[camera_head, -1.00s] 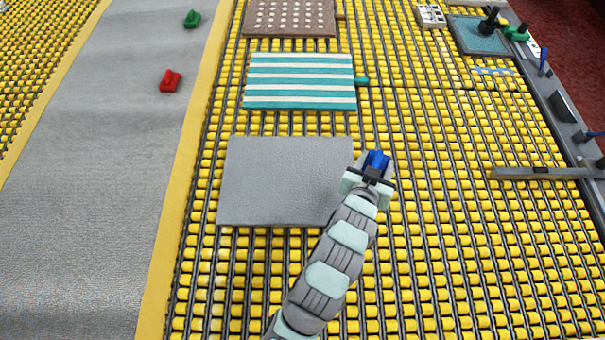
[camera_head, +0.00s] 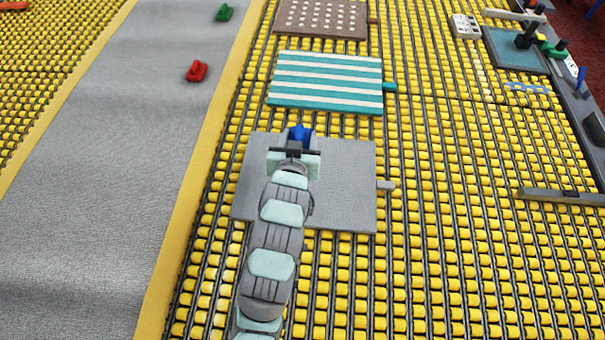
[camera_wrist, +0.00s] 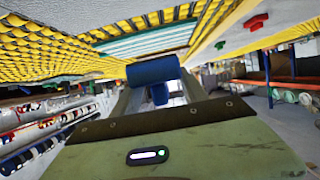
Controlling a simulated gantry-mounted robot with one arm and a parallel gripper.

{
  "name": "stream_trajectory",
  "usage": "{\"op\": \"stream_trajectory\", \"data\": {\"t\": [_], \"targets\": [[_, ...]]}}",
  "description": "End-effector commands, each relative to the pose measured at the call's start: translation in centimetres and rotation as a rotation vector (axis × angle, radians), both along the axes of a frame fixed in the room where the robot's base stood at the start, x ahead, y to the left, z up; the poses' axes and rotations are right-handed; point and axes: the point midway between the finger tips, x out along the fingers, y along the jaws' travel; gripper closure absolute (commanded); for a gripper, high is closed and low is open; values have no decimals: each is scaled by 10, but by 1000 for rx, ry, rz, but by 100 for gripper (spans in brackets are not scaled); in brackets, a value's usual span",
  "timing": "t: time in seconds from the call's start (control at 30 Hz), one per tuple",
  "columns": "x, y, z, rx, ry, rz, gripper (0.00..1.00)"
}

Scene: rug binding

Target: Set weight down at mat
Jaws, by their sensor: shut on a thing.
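My gripper (camera_head: 297,146) is shut on a blue weight (camera_head: 299,132) and is over the grey mat (camera_head: 345,190), near its far edge and left of its middle. In the wrist view the blue weight (camera_wrist: 153,70) sits between the fingers of my gripper (camera_wrist: 156,92). I cannot tell whether the weight touches the mat or hangs above it. A teal-and-white striped mat (camera_head: 325,82) lies just beyond the grey mat, and a brown dotted mat (camera_head: 322,20) lies farther back.
A red weight (camera_head: 197,71) and a green weight (camera_head: 224,12) lie on the grey walkway (camera_head: 110,150) at left. Yellow rollers (camera_head: 450,250) surround the mats. A grey bar (camera_head: 560,196) juts in at right. A teal tray (camera_head: 515,50) with black and green items stands at back right.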

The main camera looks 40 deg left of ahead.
Motion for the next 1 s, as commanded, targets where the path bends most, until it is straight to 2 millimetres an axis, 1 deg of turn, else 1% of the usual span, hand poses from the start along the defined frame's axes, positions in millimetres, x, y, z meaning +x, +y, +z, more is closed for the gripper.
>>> {"op": "stream_trajectory", "data": {"t": [0.03,0.2,0.4,0.5,0.67,0.73,0.9,1.0], "targets": [[0,-1,-12,1,1,-1,100],[0,0,-51,2,0,-1,100],[0,0,-90,4,-1,-1,100],[1,0,-100,5,-3,-1,100],[1,0,-105,8,-8,-3,100],[1,0,-110,6,-6,-3,100],[1,0,-134,5,-4,-2,100],[1,0,-142,5,-5,-1,100]]}}
